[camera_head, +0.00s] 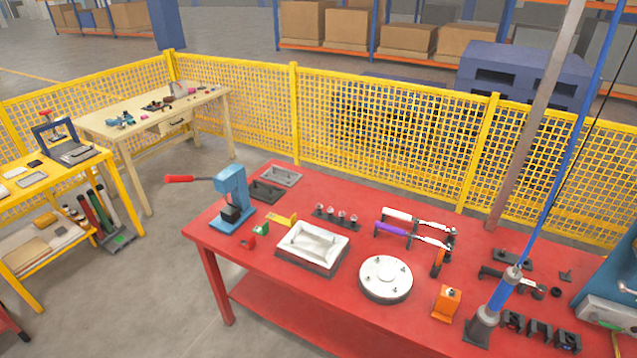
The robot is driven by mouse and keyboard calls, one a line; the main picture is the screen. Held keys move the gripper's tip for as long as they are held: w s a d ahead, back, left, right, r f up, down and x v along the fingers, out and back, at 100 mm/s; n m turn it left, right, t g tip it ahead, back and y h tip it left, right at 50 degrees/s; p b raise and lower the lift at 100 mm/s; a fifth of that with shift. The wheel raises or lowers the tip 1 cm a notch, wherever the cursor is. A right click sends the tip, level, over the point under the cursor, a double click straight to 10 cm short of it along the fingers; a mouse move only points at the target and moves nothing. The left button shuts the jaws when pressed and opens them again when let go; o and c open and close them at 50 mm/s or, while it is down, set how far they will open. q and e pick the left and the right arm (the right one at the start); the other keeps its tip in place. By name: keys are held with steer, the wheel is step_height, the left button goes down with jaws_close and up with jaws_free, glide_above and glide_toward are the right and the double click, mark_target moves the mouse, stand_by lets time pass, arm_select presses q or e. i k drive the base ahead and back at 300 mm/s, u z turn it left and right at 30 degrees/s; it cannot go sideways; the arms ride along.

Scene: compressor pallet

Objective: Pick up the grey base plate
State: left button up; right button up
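A flat light grey plate (282,175) lies near the back left edge of the red table (265,282). It looks like the grey base plate. A similar dark plate (264,191) lies just in front of it, close to the blue press. Neither of my grippers shows in the head view. Nothing is seen touching the grey plate.
A blue press (231,196) with a red handle stands left of the plates. A white tray-like block (312,245) and a round silver plate (386,278) lie farther forward. A blue pole tool (503,290) stands at right. Yellow mesh fencing (380,125) runs behind.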

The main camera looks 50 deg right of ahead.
mark_target(277, 174)
steer(key=z, duration=1.2)
